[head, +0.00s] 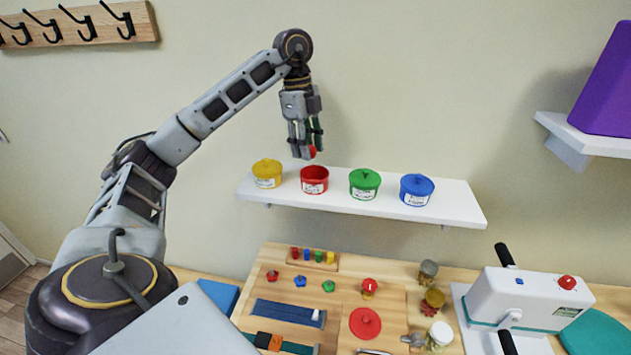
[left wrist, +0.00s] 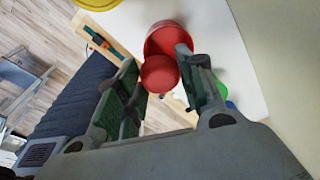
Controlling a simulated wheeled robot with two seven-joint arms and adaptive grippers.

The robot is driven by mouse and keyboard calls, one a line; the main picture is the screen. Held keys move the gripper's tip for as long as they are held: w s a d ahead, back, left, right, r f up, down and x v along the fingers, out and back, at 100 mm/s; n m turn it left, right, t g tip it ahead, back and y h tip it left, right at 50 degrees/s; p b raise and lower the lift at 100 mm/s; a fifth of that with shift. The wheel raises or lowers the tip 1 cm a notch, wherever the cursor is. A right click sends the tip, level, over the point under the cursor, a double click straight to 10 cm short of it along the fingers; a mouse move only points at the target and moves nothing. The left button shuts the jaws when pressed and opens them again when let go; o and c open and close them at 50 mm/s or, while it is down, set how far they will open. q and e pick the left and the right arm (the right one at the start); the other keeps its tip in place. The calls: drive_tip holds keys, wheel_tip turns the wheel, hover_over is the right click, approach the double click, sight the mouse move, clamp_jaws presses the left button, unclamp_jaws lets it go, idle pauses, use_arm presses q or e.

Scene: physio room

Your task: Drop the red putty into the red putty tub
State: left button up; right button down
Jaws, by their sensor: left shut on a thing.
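My left gripper (head: 306,143) is above the wall shelf, shut on the red putty (head: 312,152). In the left wrist view the red putty (left wrist: 159,74) sits between the two fingers of the gripper (left wrist: 163,88). The red putty tub (head: 315,180) stands open on the shelf, just below the putty. Its red rim (left wrist: 166,36) shows behind the putty in the left wrist view. The gap between putty and tub is small. My right gripper is out of view.
The table below holds jars, small coloured pieces and a white machine (head: 530,299). A purple block (head: 606,85) sits on another shelf.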

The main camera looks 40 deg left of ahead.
use_arm(q)
drive_tip(key=shift+f, duration=0.3)
idle(0.4)
drive_tip(key=o, duration=1.1)
drive_tip(key=shift+a+r, duration=0.1)
drive_tip(key=shift+r, duration=0.25)
drive_tip(key=shift+a+r, duration=0.2)
drive_tip(key=shift+r, duration=1.25)
drive_tip(key=shift+a+r, duration=0.2)
drive_tip(key=shift+r, duration=1.25)
drive_tip(key=shift+a+r, duration=0.15)
drive_tip(key=shift+r, duration=0.8)
drive_tip(key=shift+a+r, duration=0.1)
drive_tip(key=shift+r, duration=0.85)
